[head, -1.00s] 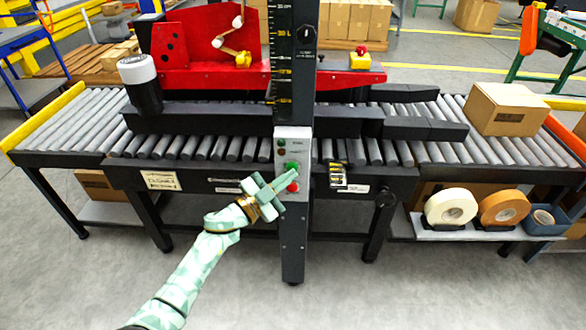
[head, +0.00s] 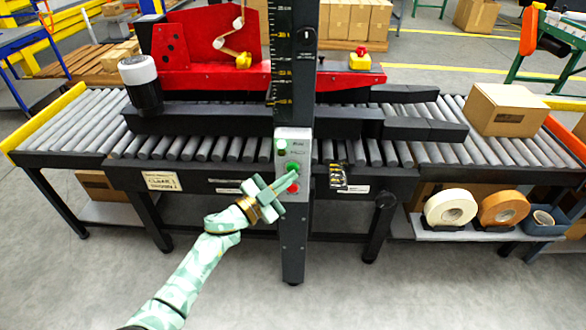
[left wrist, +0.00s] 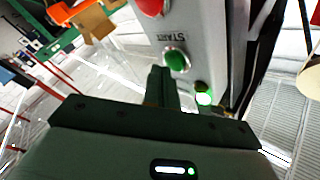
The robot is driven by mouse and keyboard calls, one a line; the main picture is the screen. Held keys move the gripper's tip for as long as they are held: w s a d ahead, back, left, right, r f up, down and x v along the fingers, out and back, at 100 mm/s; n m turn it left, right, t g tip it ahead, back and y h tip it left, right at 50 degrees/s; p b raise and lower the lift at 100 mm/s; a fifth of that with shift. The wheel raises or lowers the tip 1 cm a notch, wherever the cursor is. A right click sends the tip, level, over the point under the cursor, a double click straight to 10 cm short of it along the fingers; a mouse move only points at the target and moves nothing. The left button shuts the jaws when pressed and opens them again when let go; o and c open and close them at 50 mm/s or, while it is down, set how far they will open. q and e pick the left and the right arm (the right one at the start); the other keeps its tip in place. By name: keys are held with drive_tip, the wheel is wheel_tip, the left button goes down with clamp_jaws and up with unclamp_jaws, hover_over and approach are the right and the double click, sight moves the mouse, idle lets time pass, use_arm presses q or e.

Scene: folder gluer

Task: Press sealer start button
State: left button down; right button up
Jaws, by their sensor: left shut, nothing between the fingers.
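The sealer's grey control box (head: 305,150) is on the dark post in front of the conveyor. Its green start button (head: 292,166) sits above a red button (head: 293,188). In the left wrist view the green button (left wrist: 177,60) has the label START beside it. A small lamp (head: 281,143) on the box glows green; it also shows in the left wrist view (left wrist: 204,98). My left gripper (head: 293,175) is shut and empty, its tips at the box just below the green button. I cannot tell whether they touch it. My right gripper is not in view.
The roller conveyor (head: 80,125) runs behind the post, with a cardboard box (head: 505,108) at its right. Tape rolls (head: 451,207) stand on a low shelf at the right. The floor in front is clear.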

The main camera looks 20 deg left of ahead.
use_arm(q)
drive_tip(key=shift+s+d, duration=0.1)
drive_tip(key=shift+s, duration=0.25)
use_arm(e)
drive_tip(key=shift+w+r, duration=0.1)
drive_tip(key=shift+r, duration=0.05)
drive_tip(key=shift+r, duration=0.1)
use_arm(q)
drive_tip(key=s+p, duration=0.1)
drive_tip(key=s, duration=0.1)
drive_tip(key=s+d+p, duration=0.1)
drive_tip(key=s+p, duration=0.1)
drive_tip(key=s, duration=0.1)
drive_tip(key=shift+s+d, duration=0.35)
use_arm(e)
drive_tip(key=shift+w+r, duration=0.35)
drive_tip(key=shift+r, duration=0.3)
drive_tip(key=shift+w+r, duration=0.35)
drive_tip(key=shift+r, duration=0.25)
